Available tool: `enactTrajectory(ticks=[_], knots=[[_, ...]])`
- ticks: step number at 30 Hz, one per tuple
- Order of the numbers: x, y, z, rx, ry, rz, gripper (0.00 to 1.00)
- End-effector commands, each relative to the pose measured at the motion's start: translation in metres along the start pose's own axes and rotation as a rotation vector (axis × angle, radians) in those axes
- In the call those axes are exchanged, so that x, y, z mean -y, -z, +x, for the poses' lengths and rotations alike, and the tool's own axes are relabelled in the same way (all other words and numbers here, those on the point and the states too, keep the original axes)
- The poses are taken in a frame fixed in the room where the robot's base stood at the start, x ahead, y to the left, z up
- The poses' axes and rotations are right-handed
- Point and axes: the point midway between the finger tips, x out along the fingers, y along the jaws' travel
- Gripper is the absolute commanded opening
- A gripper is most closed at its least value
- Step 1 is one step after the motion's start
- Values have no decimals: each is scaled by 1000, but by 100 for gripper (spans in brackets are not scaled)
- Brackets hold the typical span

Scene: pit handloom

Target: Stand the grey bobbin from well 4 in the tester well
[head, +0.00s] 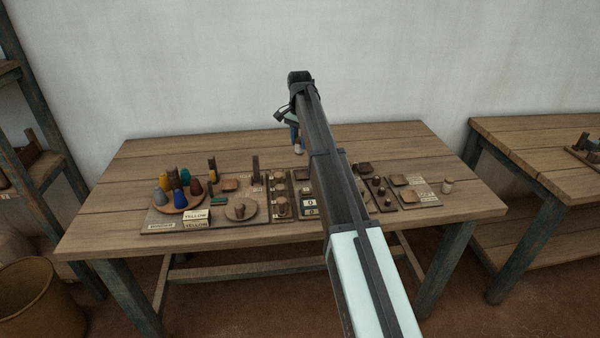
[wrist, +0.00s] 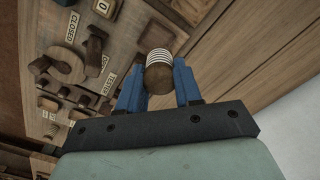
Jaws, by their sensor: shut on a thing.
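My gripper (wrist: 158,84) is shut on a bobbin (wrist: 158,76) in the wrist view. The bobbin has a round brown wooden end and pale grey-white windings with dark lines, seen between my two blue fingers. In the wrist view a label that seems to read TESTER (wrist: 108,83) lies on the board to the left of my fingers. I cannot tell the tester well's opening or well 4 apart from the other parts.
A round tray (head: 180,207) of coloured cones stands at the table's left. Boards with knobs, posts and labels fill the middle, including a CLOSED label (wrist: 72,24). My arm hides part of them. The table's back edge is clear.

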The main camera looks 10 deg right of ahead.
Motion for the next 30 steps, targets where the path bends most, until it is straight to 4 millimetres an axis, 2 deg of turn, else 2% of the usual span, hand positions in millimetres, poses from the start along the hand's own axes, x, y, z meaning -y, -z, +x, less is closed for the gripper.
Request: enactTrajectory(ticks=[3, 12, 17, 25, 30], knots=[[-9, 4, 10, 1, 0, 0, 5], [-8, 4, 55, 1, -1, 0, 5], [-8, 4, 66, 0, 0, 0, 5], [-8, 4, 96, 0, 0, 0, 5], [-7, 4, 98, 0, 0, 0, 5]])
